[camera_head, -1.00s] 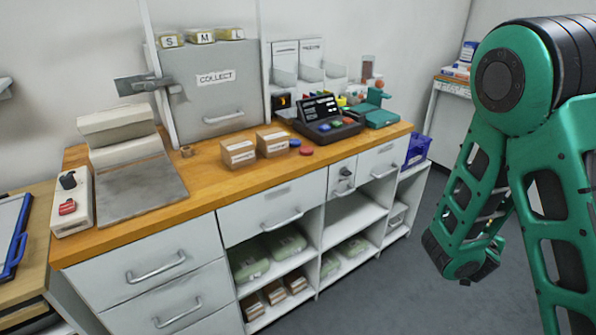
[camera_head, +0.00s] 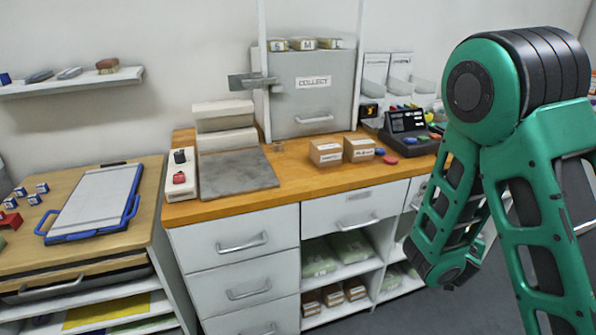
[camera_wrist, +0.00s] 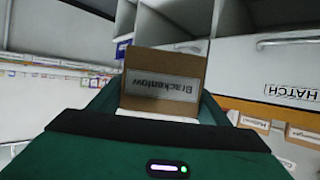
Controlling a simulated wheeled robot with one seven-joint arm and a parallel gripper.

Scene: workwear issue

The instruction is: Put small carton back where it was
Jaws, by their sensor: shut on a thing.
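A small brown carton (camera_wrist: 165,66) with a white label reading "Brackenlow", upside down in the picture, is between the green fingers of my gripper (camera_wrist: 158,108) in the wrist view. The gripper is shut on it. In the head view my arm is at the right and neither the gripper nor the held carton can be made out. Two similar labelled cartons, a left one (camera_head: 326,153) and a right one (camera_head: 359,149), stand side by side on the wooden counter (camera_head: 235,206). Several small brown cartons (camera_head: 333,295) sit on the low shelf under the counter.
A grey mat (camera_head: 238,170) and a switch box (camera_head: 181,175) are on the counter's left. A grey COLLECT hatch (camera_head: 312,92) stands behind the cartons. A blue-edged board (camera_head: 95,203) lies on the left table. Green packs (camera_head: 350,246) fill the shelf above the low cartons.

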